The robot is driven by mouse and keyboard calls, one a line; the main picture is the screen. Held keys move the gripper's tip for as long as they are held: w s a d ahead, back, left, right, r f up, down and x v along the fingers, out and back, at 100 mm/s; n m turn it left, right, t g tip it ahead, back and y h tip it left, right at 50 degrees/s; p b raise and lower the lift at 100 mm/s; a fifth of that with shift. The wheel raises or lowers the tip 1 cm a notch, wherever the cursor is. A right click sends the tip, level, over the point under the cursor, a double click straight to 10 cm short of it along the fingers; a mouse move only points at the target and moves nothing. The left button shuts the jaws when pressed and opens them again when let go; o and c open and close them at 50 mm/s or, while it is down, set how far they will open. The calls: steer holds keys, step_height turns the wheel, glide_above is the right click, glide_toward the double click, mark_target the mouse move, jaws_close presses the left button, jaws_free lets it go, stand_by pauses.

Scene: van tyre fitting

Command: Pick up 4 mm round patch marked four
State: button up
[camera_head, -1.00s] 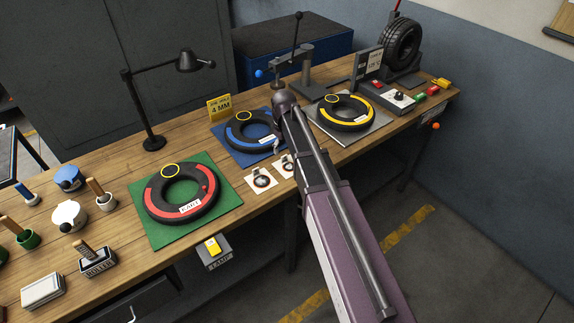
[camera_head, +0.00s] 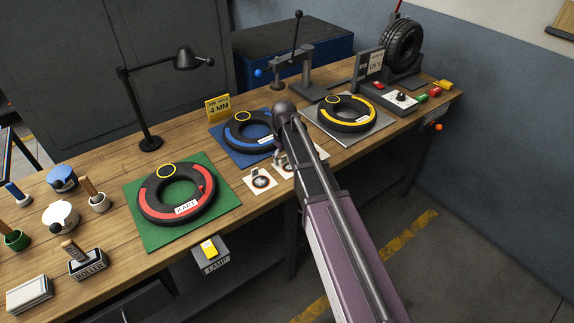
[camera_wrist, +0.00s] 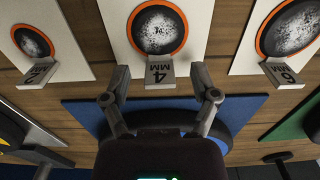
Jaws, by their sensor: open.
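The 4 mm round patch (camera_wrist: 158,29) is a dark disc with an orange rim and a speckled middle, lying on a white backing in the wrist view. Its tab (camera_wrist: 160,70) reads "4 MM". My gripper (camera_wrist: 164,73) is open, its fingertips on either side of that tab, with no contact visible. A smaller patch (camera_wrist: 34,41) with a "2" tab lies to the left in the wrist view. A patch with a "6" tab (camera_wrist: 290,30) lies to the right. In the head view my arm hides the fingertips and part of the patch row.
The blue mat (camera_head: 233,152) with its blue-banded ring lies behind the patches. A green mat (camera_head: 145,230) with a red-banded ring lies left, and a grey mat (camera_head: 372,132) with a yellow-banded ring right. A yellow "4 MM" sign (camera_head: 218,107) stands behind. A desk lamp (camera_head: 150,143) stands at back left.

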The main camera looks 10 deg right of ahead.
mark_target(284, 156)
steer(key=c, duration=0.8)
steer(key=shift+c, duration=0.2)
steer(key=shift+r, duration=0.15)
step_height(284, 156, up, 3)
steer(key=p, duration=0.3)
steer(key=shift+r+p, duration=0.15)
steer(key=shift+p, duration=0.2)
steer(key=s+d+r+p, duration=0.1)
steer(key=s+d, duration=0.1)
steer(key=s, duration=1.4)
steer(key=shift+r, duration=0.2)
steer(key=shift+w, duration=0.1)
